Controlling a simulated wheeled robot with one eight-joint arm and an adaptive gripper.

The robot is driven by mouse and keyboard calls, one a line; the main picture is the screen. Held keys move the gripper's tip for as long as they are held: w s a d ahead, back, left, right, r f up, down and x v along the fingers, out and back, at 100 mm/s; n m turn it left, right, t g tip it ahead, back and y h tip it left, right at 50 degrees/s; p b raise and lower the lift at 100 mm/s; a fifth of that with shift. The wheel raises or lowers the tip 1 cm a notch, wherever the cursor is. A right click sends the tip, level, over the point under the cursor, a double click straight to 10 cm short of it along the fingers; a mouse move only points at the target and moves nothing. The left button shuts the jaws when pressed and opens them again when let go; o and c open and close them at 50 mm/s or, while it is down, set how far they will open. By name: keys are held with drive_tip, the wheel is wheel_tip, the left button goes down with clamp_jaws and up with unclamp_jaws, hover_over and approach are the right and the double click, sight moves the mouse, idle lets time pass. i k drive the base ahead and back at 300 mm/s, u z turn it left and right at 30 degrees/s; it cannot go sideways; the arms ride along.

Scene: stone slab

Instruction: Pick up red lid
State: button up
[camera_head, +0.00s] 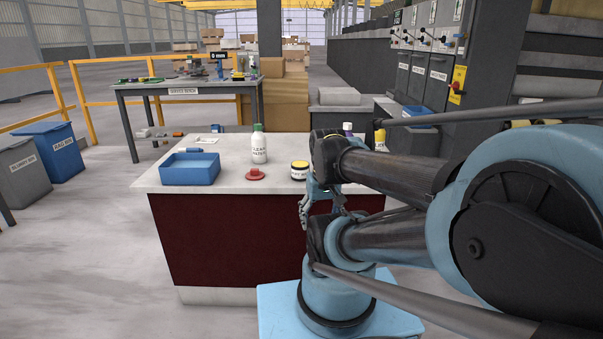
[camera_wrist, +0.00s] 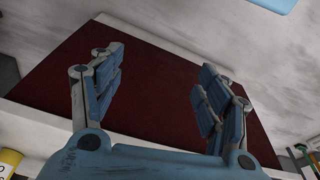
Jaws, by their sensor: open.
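The red lid (camera_head: 255,174) lies on the slab top (camera_head: 225,179) near its front edge, in front of a white bottle with a green cap (camera_head: 259,146). It is round with a raised knob. My gripper (camera_head: 318,207) hangs in front of the slab's front face, to the right of the lid and lower than the top, partly hidden by my arm. In the wrist view my gripper (camera_wrist: 162,72) has its two fingers spread wide with nothing between them. The dark red front panel (camera_wrist: 165,95) fills the background there. The lid does not show in the wrist view.
A blue tray (camera_head: 190,169) stands left of the lid. More bottles stand behind my arm at the right. The slab top between tray and jar, around the lid, is mostly clear.

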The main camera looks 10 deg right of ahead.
sight(254, 175)
drive_tip(key=u, duration=1.7)
drive_tip(key=k, duration=1.4)
drive_tip(key=z, duration=0.9)
drive_tip(key=i, duration=1)
drive_tip(key=u, duration=0.05)
